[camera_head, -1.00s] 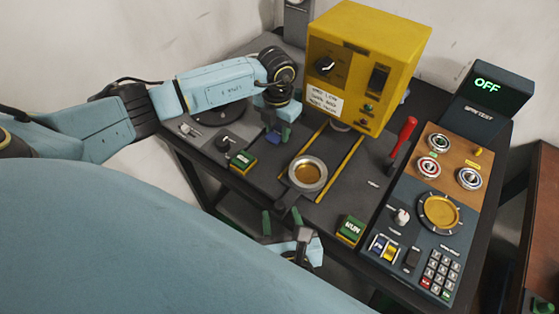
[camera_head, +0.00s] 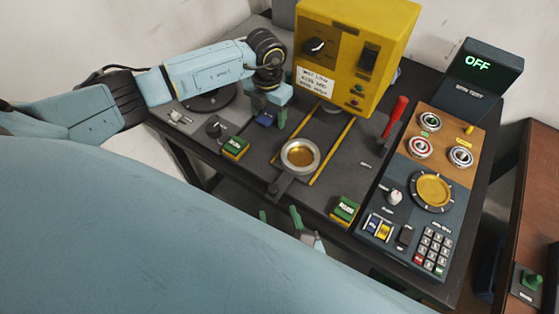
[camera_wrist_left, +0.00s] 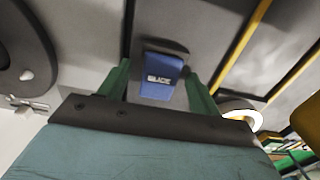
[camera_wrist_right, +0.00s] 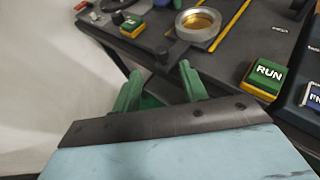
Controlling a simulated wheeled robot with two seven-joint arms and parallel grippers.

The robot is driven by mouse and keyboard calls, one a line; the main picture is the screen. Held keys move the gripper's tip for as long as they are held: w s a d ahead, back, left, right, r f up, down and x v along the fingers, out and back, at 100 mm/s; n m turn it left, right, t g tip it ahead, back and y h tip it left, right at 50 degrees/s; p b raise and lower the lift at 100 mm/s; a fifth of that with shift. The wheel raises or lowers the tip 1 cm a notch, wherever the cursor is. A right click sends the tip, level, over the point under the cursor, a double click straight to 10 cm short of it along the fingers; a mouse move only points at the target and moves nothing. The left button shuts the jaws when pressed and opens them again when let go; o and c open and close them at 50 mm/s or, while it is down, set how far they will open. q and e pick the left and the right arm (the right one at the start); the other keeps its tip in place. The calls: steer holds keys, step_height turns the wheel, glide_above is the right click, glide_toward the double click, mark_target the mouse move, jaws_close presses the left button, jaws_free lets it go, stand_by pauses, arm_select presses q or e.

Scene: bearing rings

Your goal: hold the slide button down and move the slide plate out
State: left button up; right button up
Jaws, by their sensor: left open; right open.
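The blue slide button (camera_wrist_left: 162,77), marked "SLIDE", sits on the grey bench top. It also shows in the head view (camera_head: 265,119). My left gripper (camera_head: 268,110) is open above it, and in the left wrist view its green fingers (camera_wrist_left: 160,85) stand one on each side of the button. Contact with it cannot be told. The slide plate (camera_head: 300,157) is a round grey cup with a gold centre between two yellow rails, with a dark handle (camera_head: 283,186) toward me. It also shows in the right wrist view (camera_wrist_right: 198,24). My right gripper (camera_wrist_right: 160,88) is open and empty, below and in front of the handle.
A yellow machine (camera_head: 355,50) stands at the back of the rails. A green RUN button (camera_head: 344,210) is right of the plate, and another green-and-yellow button (camera_head: 235,147) is left. A red lever (camera_head: 394,117) and a control panel (camera_head: 415,190) reading OFF stand further right.

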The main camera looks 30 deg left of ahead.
arm_select(q)
step_height(320, 180, up, 13)
steer(key=shift+r+p, duration=0.2)
steer(key=shift+p, duration=0.25)
stand_by(0.3)
step_height(320, 180, up, 6)
steer(key=p, duration=0.4)
stand_by(0.4)
